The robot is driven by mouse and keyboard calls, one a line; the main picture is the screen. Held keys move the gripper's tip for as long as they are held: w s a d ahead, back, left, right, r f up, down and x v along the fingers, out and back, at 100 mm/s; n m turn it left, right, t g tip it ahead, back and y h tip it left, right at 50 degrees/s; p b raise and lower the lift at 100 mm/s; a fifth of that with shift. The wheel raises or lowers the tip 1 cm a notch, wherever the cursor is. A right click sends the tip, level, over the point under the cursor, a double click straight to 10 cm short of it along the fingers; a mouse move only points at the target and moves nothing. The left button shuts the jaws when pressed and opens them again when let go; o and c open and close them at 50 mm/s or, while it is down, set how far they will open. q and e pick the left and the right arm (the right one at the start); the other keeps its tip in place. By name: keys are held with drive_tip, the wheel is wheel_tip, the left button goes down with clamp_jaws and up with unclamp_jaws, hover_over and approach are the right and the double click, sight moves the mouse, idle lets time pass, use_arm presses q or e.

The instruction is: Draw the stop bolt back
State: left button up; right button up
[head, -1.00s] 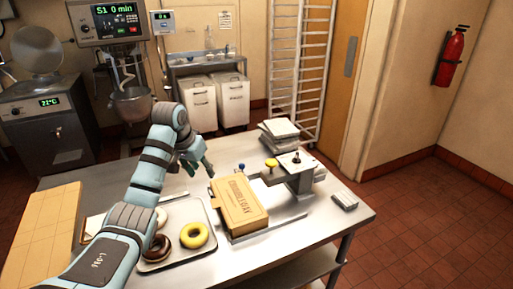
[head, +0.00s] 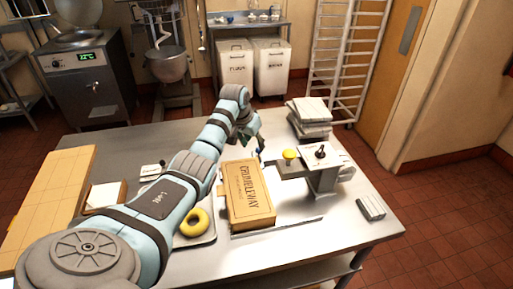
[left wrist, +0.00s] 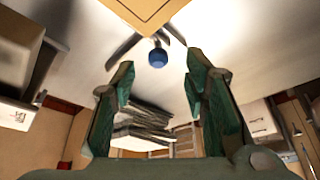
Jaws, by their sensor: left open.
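A press-like metal fixture (head: 322,178) stands on the steel table, with a black knob (head: 320,152) on its top plate, a yellow knob (head: 290,154) on its arm and a small blue ball knob (left wrist: 157,58) at its left end. I cannot tell for sure which of these belongs to the stop bolt. My left gripper (head: 254,138) is beside the blue knob, which is mostly hidden in the head view. In the left wrist view my open green fingers (left wrist: 159,68) stand on either side of the blue knob in the picture, with no visible contact. My right gripper is out of view.
A brown carton (head: 248,203) lies just in front of the knobs. A tray with a yellow donut (head: 194,222) is to its left, partly under my arm. A stack of pale slabs (head: 309,117) stands behind the fixture. A small ribbed block (head: 371,208) lies right.

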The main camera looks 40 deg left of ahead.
sight(258, 148)
use_arm(q)
drive_tip(key=x, duration=0.3)
drive_tip(key=w+b+x, duration=0.1)
drive_tip(key=x, duration=0.1)
drive_tip(key=shift+w+d+f, duration=0.1)
drive_tip(key=shift+w+f, duration=0.05)
drive_tip(key=shift+s+r, duration=0.25)
drive_tip(key=shift+s, duration=0.2)
drive_tip(key=shift+c, duration=1.3)
drive_tip(key=shift+r, duration=0.1)
drive_tip(key=c, duration=0.3)
clamp_jaws()
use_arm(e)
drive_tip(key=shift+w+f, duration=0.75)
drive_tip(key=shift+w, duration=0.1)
